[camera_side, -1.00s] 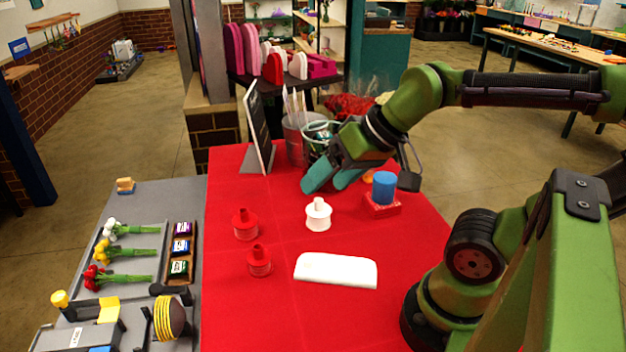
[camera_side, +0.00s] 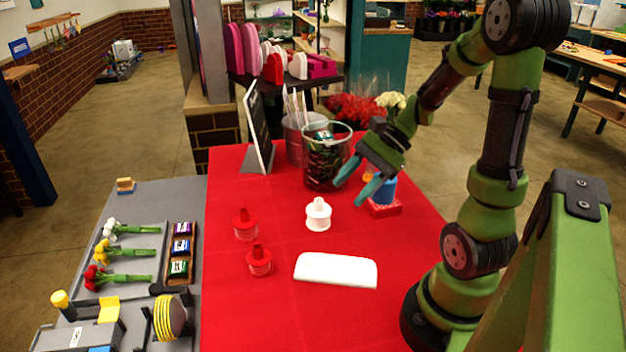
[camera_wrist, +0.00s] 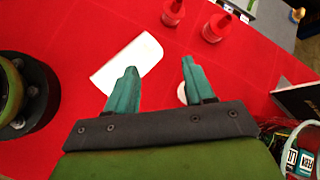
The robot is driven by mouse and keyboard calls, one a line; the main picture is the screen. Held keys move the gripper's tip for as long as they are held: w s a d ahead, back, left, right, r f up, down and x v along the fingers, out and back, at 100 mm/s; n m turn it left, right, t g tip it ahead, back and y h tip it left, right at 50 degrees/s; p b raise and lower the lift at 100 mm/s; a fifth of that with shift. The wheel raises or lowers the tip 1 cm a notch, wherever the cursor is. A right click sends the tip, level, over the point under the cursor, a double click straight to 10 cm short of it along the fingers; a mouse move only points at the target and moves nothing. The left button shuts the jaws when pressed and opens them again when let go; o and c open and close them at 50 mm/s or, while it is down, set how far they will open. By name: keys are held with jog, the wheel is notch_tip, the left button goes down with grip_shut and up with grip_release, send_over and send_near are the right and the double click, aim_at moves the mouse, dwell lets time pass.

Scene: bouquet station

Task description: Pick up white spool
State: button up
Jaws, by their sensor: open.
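The white spool (camera_side: 318,214) stands upright on the red table (camera_side: 290,318), with its knob on top. My gripper (camera_side: 352,194) is open and empty, above the table and to the right of the spool in the side view. In the wrist view my gripper (camera_wrist: 158,76) has its two teal fingers spread apart. There the white spool (camera_wrist: 182,94) is mostly hidden behind the right finger, with only a white edge showing.
Two red spools (camera_side: 245,224) (camera_side: 259,261) stand left of the white one. A white pad (camera_side: 336,270) lies in front. A blue cylinder (camera_side: 388,190) on a red block (camera_side: 384,208) is at right. A glass bucket (camera_side: 325,172) and a black sign (camera_side: 257,130) stand behind.

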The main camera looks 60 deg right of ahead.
aim_at(321, 200)
jog(key=s+d+f+m+t, duration=0.1)
jog(key=d+f+m+t, duration=0.15)
jog(key=d+m, duration=0.3)
jog(key=s+d+f+m+t, duration=0.1)
jog(key=d+f+m+t, duration=0.1)
jog(key=d+m+t, duration=0.3)
jog(key=shift+g+h, duration=0.3)
jog(key=shift+g, duration=0.15)
jog(key=x, duration=1.5)
jog(key=shift+w+d+f, duration=0.2)
jog(key=shift+w+f, duration=0.25)
grip_shut()
jog(key=shift+r, duration=0.15)
